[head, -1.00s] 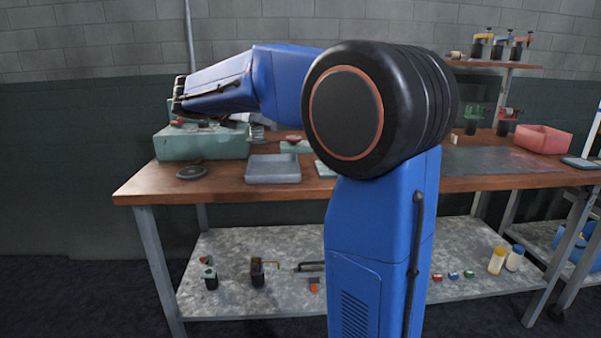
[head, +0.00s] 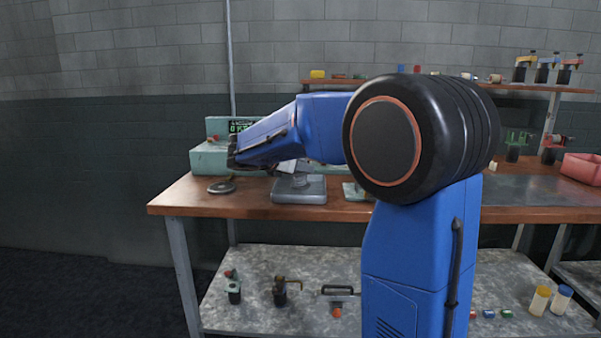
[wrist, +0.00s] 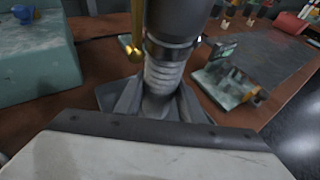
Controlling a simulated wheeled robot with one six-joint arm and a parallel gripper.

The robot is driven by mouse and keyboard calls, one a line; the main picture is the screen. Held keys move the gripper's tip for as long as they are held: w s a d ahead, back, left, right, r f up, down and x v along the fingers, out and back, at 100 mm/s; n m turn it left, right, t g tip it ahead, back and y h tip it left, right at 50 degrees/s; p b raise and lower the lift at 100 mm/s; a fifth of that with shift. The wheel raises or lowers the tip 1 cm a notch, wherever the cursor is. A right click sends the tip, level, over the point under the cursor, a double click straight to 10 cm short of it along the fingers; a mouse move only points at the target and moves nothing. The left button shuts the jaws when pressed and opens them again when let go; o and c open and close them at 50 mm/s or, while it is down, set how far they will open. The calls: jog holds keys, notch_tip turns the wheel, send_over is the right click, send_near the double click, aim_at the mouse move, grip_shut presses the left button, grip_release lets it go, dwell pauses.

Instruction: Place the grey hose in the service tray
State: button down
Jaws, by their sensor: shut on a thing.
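The grey hose (wrist: 162,76) is a short ribbed tube with a dark, wide collar at its upper end in the wrist view. My gripper (wrist: 160,108) is shut on its lower part, with grey jaw parts on both sides. In the head view the hose (head: 297,181) shows small and pale, over the service tray (head: 300,197). The tray is a shallow grey box on the bench. I cannot tell whether the hose touches its floor. My blue arm hides most of the gripper in the head view.
A teal instrument (head: 209,159) stands left of the tray on the wooden bench (head: 180,201). A dark round disc (head: 221,187) lies in front of it. A pale green plate (head: 355,191) is close on the tray's right. A red bin (head: 583,169) is far right.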

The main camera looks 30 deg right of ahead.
jog(key=shift+f, duration=0.7)
jog(key=shift+f, duration=0.15)
jog(key=c, duration=1.2)
grip_release()
jog(key=shift+o, duration=0.2)
jog(key=shift+a+r, duration=0.2)
jog(key=shift+r, duration=0.05)
jog(key=v, duration=1.1)
jog(key=shift+s+a+r, duration=0.1)
jog(key=shift+s+a, duration=0.1)
jog(key=shift+a, duration=0.05)
